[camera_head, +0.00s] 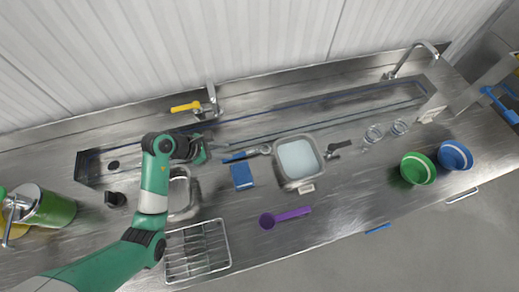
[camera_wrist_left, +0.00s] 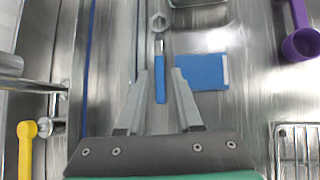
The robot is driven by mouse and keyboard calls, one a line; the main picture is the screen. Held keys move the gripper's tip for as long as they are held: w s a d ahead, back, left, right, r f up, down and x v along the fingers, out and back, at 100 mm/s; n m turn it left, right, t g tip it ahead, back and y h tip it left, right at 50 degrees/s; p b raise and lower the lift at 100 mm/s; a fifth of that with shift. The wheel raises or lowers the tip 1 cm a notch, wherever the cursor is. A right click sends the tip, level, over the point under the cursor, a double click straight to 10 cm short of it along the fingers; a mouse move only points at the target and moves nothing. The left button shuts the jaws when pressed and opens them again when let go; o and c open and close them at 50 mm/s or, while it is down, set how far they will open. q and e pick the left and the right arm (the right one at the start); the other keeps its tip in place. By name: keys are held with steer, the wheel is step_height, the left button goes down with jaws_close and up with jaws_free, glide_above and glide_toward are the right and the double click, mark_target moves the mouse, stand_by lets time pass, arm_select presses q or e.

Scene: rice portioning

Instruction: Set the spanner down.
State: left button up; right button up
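The spanner has a silver ring head and a blue handle. It lies on the steel counter near the trough edge in the head view (camera_head: 243,155). In the left wrist view the spanner (camera_wrist_left: 160,85) points away from me, its handle end between my finger lines. My left gripper (camera_head: 203,150) is just left of the handle in the head view. In the wrist view the left gripper (camera_wrist_left: 158,72) is open, with clear gaps between both fingers and the handle. How high the fingers are above it I cannot tell. My right gripper is not in view.
A blue sponge-like block (camera_head: 242,176) lies beside the spanner. A white-filled container (camera_head: 299,160) stands right of it. A purple scoop (camera_head: 285,217), a wire rack (camera_head: 197,250) and green (camera_head: 418,168) and blue (camera_head: 455,155) bowls are on the counter. A tap with a yellow handle (camera_head: 186,107) stands behind.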

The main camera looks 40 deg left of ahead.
mark_target(246, 153)
arm_select(q)
steer(key=b+x, duration=0.1)
steer(key=x, duration=0.4)
steer(key=shift+f, duration=0.1)
steer(key=shift+w+d+f+b, duration=0.15)
steer(key=shift+w+f+b, duration=0.1)
steer(key=shift+w+b, duration=0.05)
steer(key=b+x, duration=0.2)
steer(key=x, duration=0.2)
steer(key=shift+f, duration=0.25)
steer(key=shift+w+f, duration=0.25)
steer(key=shift+w, duration=0.05)
jaws_close()
